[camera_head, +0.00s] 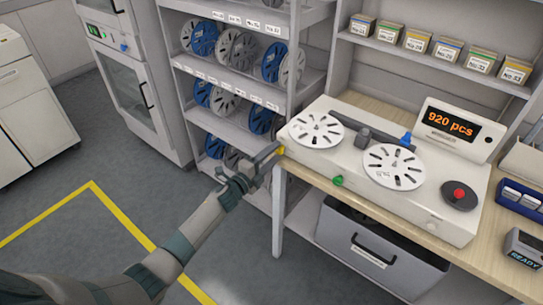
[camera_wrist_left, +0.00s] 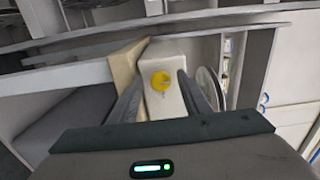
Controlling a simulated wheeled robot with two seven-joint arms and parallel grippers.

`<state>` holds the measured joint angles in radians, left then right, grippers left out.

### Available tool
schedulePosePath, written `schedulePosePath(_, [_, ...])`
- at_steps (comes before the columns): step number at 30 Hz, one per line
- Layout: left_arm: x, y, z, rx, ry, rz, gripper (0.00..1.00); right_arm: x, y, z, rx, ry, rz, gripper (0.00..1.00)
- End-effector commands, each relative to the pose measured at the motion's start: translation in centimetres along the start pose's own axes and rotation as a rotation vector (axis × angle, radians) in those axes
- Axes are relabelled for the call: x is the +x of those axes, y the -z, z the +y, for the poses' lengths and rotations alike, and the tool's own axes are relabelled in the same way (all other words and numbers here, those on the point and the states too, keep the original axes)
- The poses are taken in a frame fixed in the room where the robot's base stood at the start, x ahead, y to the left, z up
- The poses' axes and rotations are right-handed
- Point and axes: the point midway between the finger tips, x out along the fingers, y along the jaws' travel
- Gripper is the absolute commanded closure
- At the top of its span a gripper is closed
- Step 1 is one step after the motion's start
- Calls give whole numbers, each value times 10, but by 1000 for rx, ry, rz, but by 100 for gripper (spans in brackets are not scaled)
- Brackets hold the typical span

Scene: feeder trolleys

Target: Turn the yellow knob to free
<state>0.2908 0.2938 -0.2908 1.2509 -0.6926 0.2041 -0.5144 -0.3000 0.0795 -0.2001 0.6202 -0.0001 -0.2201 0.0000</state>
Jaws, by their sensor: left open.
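The yellow knob (camera_wrist_left: 161,81) shows as a round yellow disc with a small lighter mark, on the end face of a white machine body. In the head view the knob (camera_head: 281,150) is a small patch of yellow at the machine's left end, partly hidden by my gripper. My left gripper (camera_head: 269,158) is beside that end. In the left wrist view my left gripper (camera_wrist_left: 163,88) is open, with one finger on each side of the knob. Contact cannot be told. The knob's setting is too small to read. My right gripper is not in view.
The reel counter (camera_head: 450,218) stands on a wooden bench (camera_head: 490,260) and its display reads "920 pcs". It carries two white reels, a green knob (camera_head: 338,181), a blue knob (camera_head: 406,138) and a red button (camera_head: 459,194). A reel rack (camera_head: 240,125) stands close behind my gripper.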

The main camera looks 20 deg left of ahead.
Motion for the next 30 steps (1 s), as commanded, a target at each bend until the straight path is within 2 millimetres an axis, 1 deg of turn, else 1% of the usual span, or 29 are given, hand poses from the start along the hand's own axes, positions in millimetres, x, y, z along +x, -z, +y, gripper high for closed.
schedulePosePath(5, [-3,0,1,1,0,0,56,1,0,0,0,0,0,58])
schedulePosePath(8, [-9,0,1,2,-1,0,56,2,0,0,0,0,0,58])
schedulePosePath(14, [-31,0,2,1,-1,2,56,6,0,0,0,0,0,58])
schedulePosePath(20, [-67,0,4,2,-2,1,56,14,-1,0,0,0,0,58])
schedulePosePath(30, [-132,0,4,0,-2,1,56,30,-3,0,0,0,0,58])
